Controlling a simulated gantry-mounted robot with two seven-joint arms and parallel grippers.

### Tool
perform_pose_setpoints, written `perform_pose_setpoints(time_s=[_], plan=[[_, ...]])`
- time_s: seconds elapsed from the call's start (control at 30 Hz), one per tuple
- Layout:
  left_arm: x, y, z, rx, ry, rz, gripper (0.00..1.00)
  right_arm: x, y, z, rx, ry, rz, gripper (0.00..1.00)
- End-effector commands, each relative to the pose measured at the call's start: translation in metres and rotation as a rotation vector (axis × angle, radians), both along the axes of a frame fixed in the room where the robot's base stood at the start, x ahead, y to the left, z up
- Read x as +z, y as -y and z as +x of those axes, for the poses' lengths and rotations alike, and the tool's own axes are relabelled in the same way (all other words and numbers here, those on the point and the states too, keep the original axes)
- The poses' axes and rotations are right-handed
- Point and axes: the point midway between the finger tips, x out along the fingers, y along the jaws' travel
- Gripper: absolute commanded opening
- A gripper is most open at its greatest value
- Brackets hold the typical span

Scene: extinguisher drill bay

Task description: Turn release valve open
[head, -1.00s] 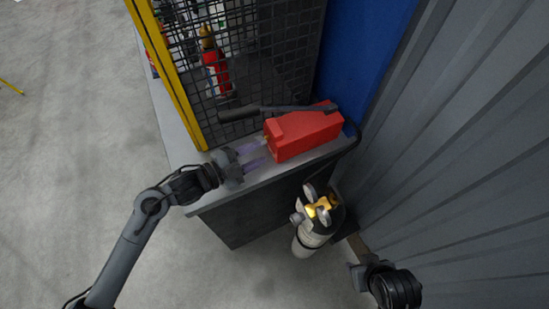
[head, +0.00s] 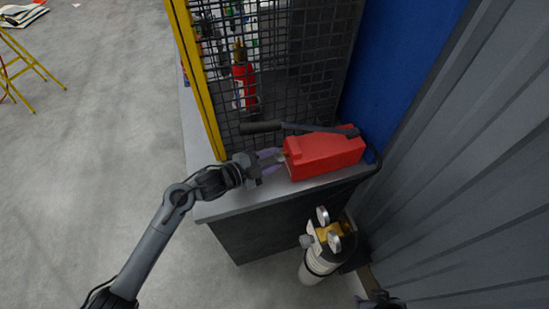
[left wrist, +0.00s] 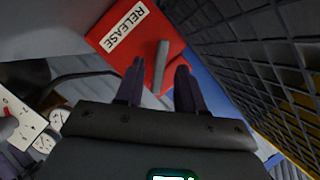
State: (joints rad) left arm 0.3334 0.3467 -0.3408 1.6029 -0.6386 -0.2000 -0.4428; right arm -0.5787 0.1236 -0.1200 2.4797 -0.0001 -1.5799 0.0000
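The red pump box (head: 325,152) stands on the bench in the head view, with a long dark pump lever (head: 290,127) over it. In the left wrist view, the box's end face (left wrist: 118,38) carries a white RELEASE label (left wrist: 124,29). A grey release valve handle (left wrist: 160,66) sticks out of that face. My left gripper (head: 272,160) is just left of the box in the head view. Its two fingers are open in the left wrist view (left wrist: 156,82), with the handle's end between them; I cannot tell whether they touch it. Only a dark end part of my right arm shows at the bottom edge.
A grey bench (head: 236,205) carries the box. A mesh cage with a yellow post (head: 196,85) stands behind the gripper, with a red extinguisher (head: 243,85) inside. A cylinder with gauges (head: 318,262) stands below right, near a corrugated wall (head: 465,190). Open floor lies left.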

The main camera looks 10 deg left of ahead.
Motion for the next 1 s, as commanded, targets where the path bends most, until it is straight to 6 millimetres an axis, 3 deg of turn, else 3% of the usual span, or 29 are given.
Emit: perform_pose_setpoints(time_s=[0.5, 0.77, 1.0], plan=[[-0.0033, 0.0103, 0.0088, -0.001, -0.001, 0.0, 0.38, -0.002, -0.0001, -0.0007, 0.0, -0.002, 0.001, 0.43], [-0.0034, 0.0102, 0.0088, -0.001, -0.001, 0.0, 0.0, -0.0019, -0.0014, -0.0006, -0.004, -0.002, 0.006, 0.43], [0.0003, 0.0099, 0.0093, -0.001, -0.024, -0.008, 0.0, 0.0071, -0.0019, -0.0007, -0.005, -0.003, 0.007, 0.43]])
